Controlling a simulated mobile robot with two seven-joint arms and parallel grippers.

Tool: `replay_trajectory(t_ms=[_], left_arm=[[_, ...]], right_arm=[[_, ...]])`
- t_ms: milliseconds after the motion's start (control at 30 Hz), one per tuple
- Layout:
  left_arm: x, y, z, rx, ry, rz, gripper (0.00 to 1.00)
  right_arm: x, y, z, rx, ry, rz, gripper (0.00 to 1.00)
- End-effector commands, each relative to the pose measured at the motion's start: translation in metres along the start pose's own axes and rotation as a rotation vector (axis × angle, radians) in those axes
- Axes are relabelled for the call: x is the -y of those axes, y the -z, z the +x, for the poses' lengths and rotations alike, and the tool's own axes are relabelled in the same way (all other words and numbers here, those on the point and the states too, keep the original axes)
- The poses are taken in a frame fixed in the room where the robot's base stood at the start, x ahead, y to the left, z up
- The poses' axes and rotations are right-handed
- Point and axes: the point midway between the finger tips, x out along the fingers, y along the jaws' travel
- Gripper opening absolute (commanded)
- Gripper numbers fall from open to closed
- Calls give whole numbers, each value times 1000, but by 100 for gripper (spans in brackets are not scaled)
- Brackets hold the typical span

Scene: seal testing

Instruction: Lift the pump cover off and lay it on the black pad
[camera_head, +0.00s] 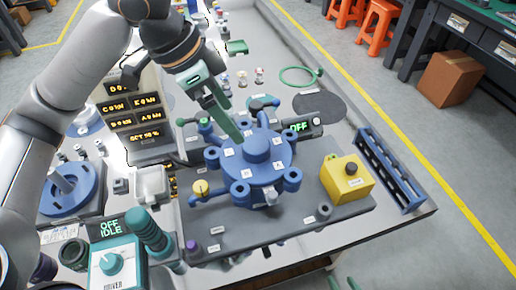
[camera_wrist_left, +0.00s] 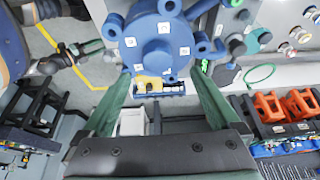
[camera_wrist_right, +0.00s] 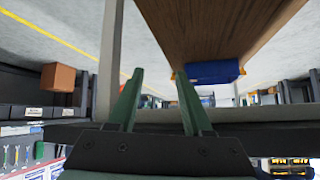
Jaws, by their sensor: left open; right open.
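The blue pump cover (camera_head: 276,172), round with a raised hub, lugs and white labels, sits on the grey base plate. It also shows in the left wrist view (camera_wrist_left: 141,36). My left gripper (camera_head: 234,132) is open over the cover's far left side. In its wrist view the fingers (camera_wrist_left: 161,82) spread toward the cover with nothing held; I cannot tell if they touch it. The black pad (camera_head: 320,105) is a bare dark disc on the bench behind the cover to the right. My right gripper (camera_head: 341,284) is open and empty, low beyond the bench's front edge; it shows in its wrist view (camera_wrist_right: 158,76).
A yellow box with a black button (camera_head: 347,178) stands right of the cover, and a blue rack (camera_head: 390,170) lies along the right edge. A green ring (camera_head: 297,76) lies behind the pad. A driver unit (camera_head: 115,263) and display panels (camera_head: 135,112) crowd the left.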

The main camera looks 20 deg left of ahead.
Motion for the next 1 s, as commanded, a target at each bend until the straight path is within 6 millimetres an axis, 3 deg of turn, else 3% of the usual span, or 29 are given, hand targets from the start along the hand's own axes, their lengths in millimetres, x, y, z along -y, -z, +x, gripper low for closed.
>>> replay_trajectory(t_ms=[100, 367, 633, 1000], left_arm=[[-1, -1, 25, 1, -3, 0, 96], [-1, 1, 46, 0, -2, 0, 96], [-7, 6, 84, 1, -3, 0, 96], [-6, 7, 92, -1, -1, 0, 94]], right_arm=[[4, -6, 4, 5, 10, 1, 50], [4, 3, 7, -12, 13, -3, 50], [2, 1, 15, -19, 12, -8, 50], [2, -2, 12, -16, 12, -8, 50]])
